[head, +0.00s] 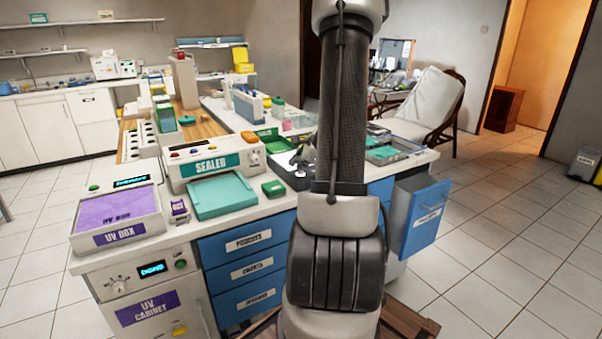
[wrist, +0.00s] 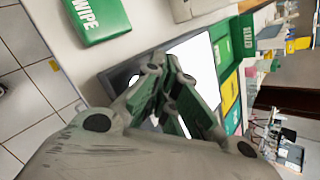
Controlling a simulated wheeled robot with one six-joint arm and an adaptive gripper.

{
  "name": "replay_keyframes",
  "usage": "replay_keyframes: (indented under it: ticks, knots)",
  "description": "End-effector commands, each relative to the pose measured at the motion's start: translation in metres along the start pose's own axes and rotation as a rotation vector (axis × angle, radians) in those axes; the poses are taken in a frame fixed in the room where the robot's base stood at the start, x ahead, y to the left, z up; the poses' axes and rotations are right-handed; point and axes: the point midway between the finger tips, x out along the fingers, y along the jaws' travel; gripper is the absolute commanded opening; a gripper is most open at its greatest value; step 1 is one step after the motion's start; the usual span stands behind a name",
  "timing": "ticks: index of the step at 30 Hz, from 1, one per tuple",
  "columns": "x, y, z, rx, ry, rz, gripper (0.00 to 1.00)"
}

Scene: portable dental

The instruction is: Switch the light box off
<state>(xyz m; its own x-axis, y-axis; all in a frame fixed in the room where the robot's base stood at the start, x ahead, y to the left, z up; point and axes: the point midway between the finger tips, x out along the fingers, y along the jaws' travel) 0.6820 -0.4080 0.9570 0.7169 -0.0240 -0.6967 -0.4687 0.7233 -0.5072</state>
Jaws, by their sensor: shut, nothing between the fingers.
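The light box shows in the wrist view as a bright white panel (wrist: 197,55) in a dark grey frame (wrist: 118,76). Its panel looks lit. In the head view, a white patch of it (head: 283,159) shows on the counter left of my arm, and the rest is largely hidden. My gripper (wrist: 167,75) is shut and empty, with its fingers over the panel and frame in the wrist view. I cannot tell whether the fingertips touch the box. No switch is clearly visible; my fingers cover part of the box. In the head view my gripper (head: 306,156) is partly hidden by my arm.
A green WIPE pack (wrist: 98,18) lies near the box's frame. Green and yellow trays (wrist: 230,92) stand beyond the panel. The sealer (head: 212,165) and UV box (head: 117,218) are on the counter to the left. A blue drawer (head: 428,214) stands pulled out at right.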

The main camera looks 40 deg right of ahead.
Motion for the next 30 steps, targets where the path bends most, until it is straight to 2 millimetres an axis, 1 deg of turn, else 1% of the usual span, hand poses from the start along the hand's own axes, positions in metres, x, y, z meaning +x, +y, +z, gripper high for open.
replay_keyframes:
  ticks: [10, 18, 30]
  knots:
    - [0.0005, 0.0005, -0.0005, 0.000, 0.000, 0.000, 0.00]
    - [0.0059, 0.0045, -0.0044, 0.000, 0.000, 0.000, 0.00]
    - [0.0040, 0.0030, -0.0029, -0.001, 0.000, 0.000, 0.00]
